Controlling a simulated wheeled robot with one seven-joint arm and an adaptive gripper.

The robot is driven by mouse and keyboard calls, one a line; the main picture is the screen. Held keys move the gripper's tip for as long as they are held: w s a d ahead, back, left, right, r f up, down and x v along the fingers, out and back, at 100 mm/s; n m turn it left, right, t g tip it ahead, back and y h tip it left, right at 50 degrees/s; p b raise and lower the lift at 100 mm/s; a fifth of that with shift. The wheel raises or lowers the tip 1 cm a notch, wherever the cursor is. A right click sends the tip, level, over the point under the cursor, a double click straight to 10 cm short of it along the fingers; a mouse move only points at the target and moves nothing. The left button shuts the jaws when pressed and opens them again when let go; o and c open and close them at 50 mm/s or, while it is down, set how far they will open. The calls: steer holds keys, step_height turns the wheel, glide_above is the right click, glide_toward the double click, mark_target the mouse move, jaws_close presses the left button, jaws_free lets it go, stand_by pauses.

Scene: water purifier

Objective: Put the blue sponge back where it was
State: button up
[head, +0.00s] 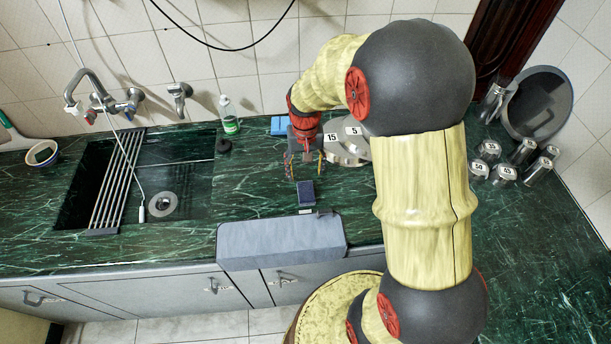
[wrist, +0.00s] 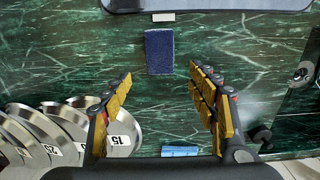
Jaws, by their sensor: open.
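A dark blue block (head: 305,193) with a rough, sponge-like face lies flat on the green counter near its front edge; it also shows in the wrist view (wrist: 159,51). A brighter blue block (head: 279,125) stands by the back wall, partly hidden by my arm; the wrist view shows part of it (wrist: 181,151) at the bottom. I cannot tell for sure which is the sponge. My gripper (head: 305,167) points down over the counter between the two, open and empty. In the wrist view, its spread fingers (wrist: 160,82) are apart from both blocks.
A grey box-like thing (head: 282,241) sits at the front edge, with a small white piece (wrist: 163,17) beside the dark block. Numbered metal weights (head: 344,151) stand close right of my gripper. A sink (head: 190,185) with a rack and a bottle (head: 229,116) are left.

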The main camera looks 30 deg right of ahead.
steer(key=s+a+r+n+t, duration=0.1)
steer(key=s+a+r, duration=0.15)
steer(key=r, duration=0.45)
steer(key=s+a+r+n+t, duration=0.1)
steer(key=s+a+r, duration=0.15)
steer(key=r, duration=0.55)
steer(key=s+a+r+n+t, duration=0.2)
steer(key=s+a+r, duration=0.3)
steer(key=s, duration=0.8)
step_height(320, 180, up, 4)
steer(key=shift+s+f+n+t, duration=0.15)
steer(key=shift+s+n+t, duration=0.15)
steer(key=shift+t, duration=0.5)
